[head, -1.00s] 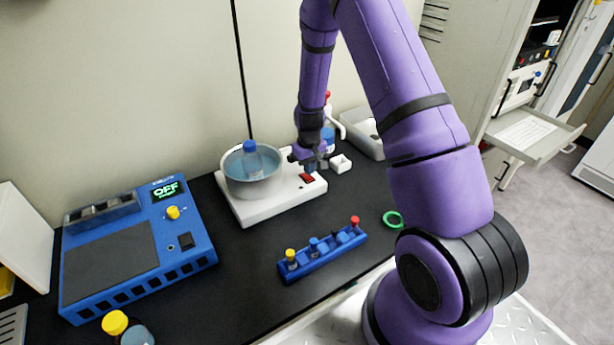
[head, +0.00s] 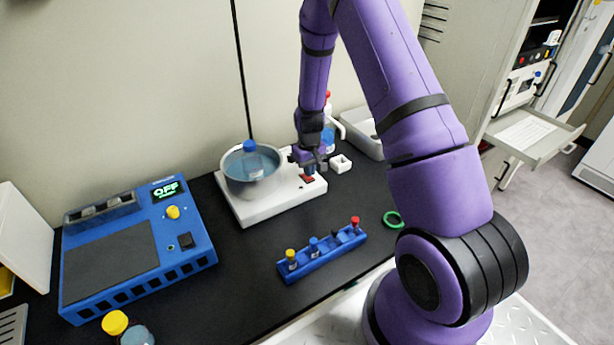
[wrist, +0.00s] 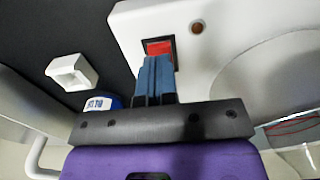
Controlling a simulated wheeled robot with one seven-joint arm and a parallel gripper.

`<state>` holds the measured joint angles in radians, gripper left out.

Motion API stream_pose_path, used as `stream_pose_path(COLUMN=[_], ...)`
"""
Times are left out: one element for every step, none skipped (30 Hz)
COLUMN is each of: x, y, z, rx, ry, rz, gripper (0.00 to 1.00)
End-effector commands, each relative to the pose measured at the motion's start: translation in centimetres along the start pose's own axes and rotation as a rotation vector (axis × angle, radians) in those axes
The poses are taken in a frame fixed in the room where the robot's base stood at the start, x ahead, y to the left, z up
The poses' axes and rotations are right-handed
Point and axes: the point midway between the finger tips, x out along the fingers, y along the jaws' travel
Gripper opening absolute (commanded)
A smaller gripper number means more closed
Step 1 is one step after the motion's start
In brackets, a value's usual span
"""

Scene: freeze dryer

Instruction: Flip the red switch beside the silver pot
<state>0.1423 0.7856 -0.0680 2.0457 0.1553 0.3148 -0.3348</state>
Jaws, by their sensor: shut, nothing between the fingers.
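The red switch (wrist: 158,48) sits in a black frame on the white base (head: 250,215) that bears the silver pot (head: 238,185). In the head view the switch (head: 307,178) is at the right end of the base, right of the pot. My gripper (wrist: 154,62) is shut and empty, its blue-grey fingertips right at the switch and covering part of it in the wrist view. Whether they touch it I cannot tell. In the head view my gripper (head: 309,170) is just above the switch. A blue-capped bottle (head: 252,160) stands in the pot's water.
A small white holder (head: 341,164) and a blue-capped bottle (head: 328,138) stand close right of my gripper. A blue rack with several vials (head: 320,258) lies in front. A blue device (head: 130,250) showing OFF stands left. A green ring (head: 393,219) lies right.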

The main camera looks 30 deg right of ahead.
Motion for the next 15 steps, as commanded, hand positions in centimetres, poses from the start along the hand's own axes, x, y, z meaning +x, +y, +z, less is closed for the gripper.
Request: stream_pose_path(x=[0.07,0.11,0.16,0.19,0.23,0.28,0.31,0.35,0.4,0.44,0.47,0.52,0.56,0.6,0.65], y=[0.01,0.01,0.0,0.01,0.01,0.01,0.01,0.01,0.01,0.01,0.01,0.01,0.01,0.01,0.01], z=[0.0,0.0,0.0,-0.01,-0.01,-0.01,-0.01,-0.01,-0.01,-0.01,-0.01,-0.01,-0.01,-0.01,-0.01], rx=[0.0,0.0,0.0,0.0,0.0,0.0,0.0,0.0,0.0,0.0,0.0,0.0,0.0,0.0,0.0], ry=[0.0,0.0,0.0,0.0,0.0,0.0,0.0,0.0,0.0,0.0,0.0,0.0,0.0,0.0,0.0], rz=[0.0,0.0,0.0,0.0,0.0,0.0,0.0,0.0,0.0,0.0,0.0,0.0,0.0,0.0,0.0], gripper=[0.0,0.0,0.0,0.0,0.0,0.0,0.0,0.0,0.0,0.0,0.0,0.0,0.0,0.0,0.0])
